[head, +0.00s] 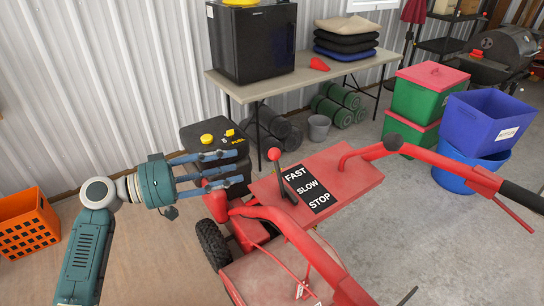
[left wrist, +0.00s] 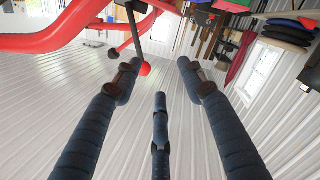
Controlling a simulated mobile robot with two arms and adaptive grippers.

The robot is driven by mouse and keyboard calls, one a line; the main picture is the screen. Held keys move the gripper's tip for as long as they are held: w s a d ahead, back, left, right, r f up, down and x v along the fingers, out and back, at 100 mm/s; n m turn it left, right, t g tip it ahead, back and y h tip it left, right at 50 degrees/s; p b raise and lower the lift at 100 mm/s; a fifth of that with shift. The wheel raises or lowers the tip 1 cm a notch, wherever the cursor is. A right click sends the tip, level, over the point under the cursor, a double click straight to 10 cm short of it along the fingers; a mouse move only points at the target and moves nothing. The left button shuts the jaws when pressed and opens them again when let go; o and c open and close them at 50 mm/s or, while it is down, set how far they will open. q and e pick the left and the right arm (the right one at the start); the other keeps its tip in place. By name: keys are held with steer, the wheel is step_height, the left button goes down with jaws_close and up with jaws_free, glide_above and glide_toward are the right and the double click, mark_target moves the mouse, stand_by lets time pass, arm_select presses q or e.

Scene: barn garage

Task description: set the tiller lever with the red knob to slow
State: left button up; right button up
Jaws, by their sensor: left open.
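The red tiller (head: 345,175) stands in the middle of the head view, with a black label reading FAST, SLOW, STOP (head: 312,188) on its panel. A black lever with a red knob (head: 274,154) rises beside the label's left edge and leans up and left, its knob left of the word FAST. I cannot tell exactly which word its base lines up with. My left gripper (head: 234,168) is open and empty, left of the knob and apart from it. In the left wrist view the red knob (left wrist: 145,69) shows ahead, between the spread fingers (left wrist: 160,80). My right gripper is out of view.
A black fuel container (head: 215,140) with yellow caps stands behind my left gripper. A folding table (head: 335,72) holds a small black fridge (head: 250,42).

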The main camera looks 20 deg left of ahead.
mark_target(273, 152)
arm_select(q)
steer(key=shift+m+h, duration=0.4)
steer(key=shift+m, duration=0.1)
steer(key=w+d+r+p, duration=0.1)
steer(key=d, duration=0.2)
steer(key=w+d+r+p, duration=0.1)
steer(key=w+d+p, duration=0.1)
steer(key=d, duration=0.1)
steer(key=w+d+r+p, duration=0.1)
steer(key=d, duration=0.2)
steer(key=shift+w+d, duration=0.15)
steer(key=shift+w, duration=0.1)
steer(key=shift+w+d, duration=0.25)
steer(key=shift+f, duration=0.1)
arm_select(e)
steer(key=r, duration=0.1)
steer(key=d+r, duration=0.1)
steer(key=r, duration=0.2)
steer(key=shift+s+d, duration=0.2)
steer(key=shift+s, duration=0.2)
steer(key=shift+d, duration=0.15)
arm_select(q)
jaws_close()
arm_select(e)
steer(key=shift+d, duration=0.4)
